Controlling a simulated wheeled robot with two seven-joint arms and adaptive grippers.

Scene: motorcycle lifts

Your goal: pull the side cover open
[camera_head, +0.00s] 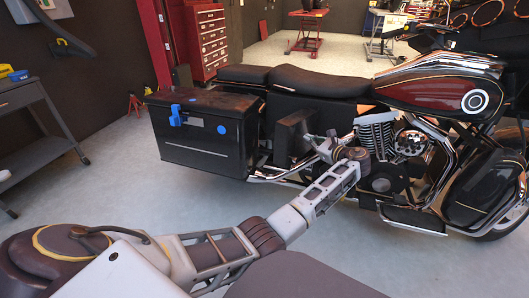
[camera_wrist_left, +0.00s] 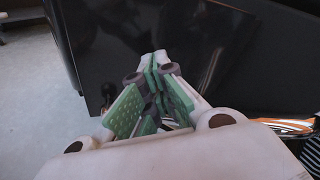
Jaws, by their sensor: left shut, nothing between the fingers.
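The motorcycle stands side-on in the head view, with its black side cover (camera_head: 292,138) below the seat, behind the engine. The cover appears as a dark panel angled out from the bike's side. My left gripper (camera_head: 318,146) is at the cover's right edge, its fingers shut and empty. In the left wrist view the green-padded fingertips (camera_wrist_left: 158,62) meet in front of a glossy dark panel (camera_wrist_left: 205,55). I cannot tell whether they touch it. My right gripper is in neither view.
A black side case (camera_head: 205,145) with a blue latch (camera_head: 176,115) is left of the cover. Chrome pipes and the engine (camera_head: 378,140) lie right of the gripper. A grey cart (camera_head: 40,140) stands far left, a red tool cabinet (camera_head: 207,40) behind. Floor at left is clear.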

